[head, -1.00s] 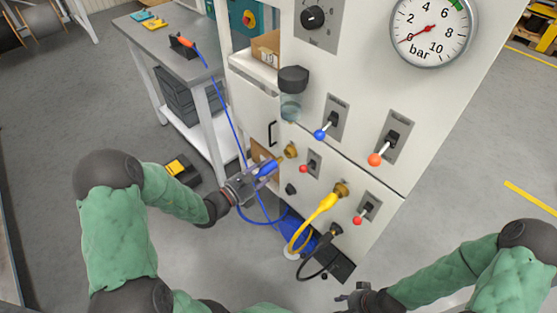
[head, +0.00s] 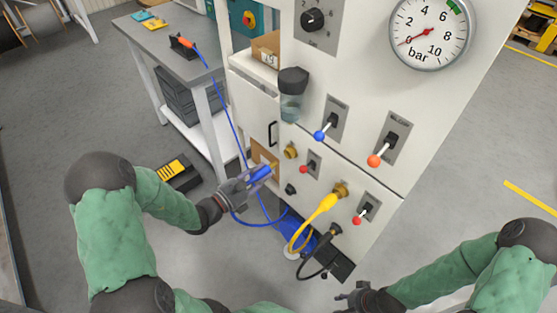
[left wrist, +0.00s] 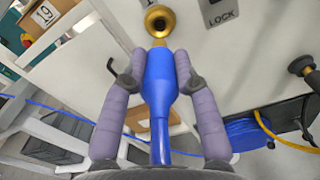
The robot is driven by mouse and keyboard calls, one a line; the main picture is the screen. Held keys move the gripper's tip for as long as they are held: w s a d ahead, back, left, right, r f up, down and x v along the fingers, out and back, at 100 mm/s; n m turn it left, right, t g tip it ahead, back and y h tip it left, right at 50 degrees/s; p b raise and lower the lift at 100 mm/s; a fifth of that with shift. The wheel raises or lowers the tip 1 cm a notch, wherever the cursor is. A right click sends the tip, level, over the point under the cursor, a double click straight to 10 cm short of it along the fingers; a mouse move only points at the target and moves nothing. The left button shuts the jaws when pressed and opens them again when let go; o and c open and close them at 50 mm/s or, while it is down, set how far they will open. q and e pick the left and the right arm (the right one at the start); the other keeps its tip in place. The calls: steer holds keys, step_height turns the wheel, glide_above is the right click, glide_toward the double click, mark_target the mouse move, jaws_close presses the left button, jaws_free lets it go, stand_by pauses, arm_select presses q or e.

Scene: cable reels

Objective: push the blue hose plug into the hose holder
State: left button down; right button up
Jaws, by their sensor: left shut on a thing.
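My left gripper (head: 257,180) is shut on the blue hose plug (left wrist: 160,80), its two fingers on either side of the plug body. The plug's brass tip points at the white panel. In the left wrist view a round brass socket (left wrist: 159,20) is just beyond the tip. In the head view this brass socket (head: 290,152) is up and right of the plug, with a gap between. A small black fitting (head: 290,188) is on the panel below it. I cannot tell which one is the hose holder. My right gripper (head: 352,299) is low at the right, away from the plug; its fingers are unclear.
A yellow plug (head: 328,203) sits in another brass socket to the right. Levers with red (head: 304,169), blue and orange knobs stick out nearby. The blue hose (head: 232,125) runs up to the grey workbench (head: 190,68).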

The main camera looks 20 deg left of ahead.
mark_target(250, 180)
arm_select(q)
steer(key=shift+p+v, duration=0.35)
steer(key=shift+v, duration=1.55)
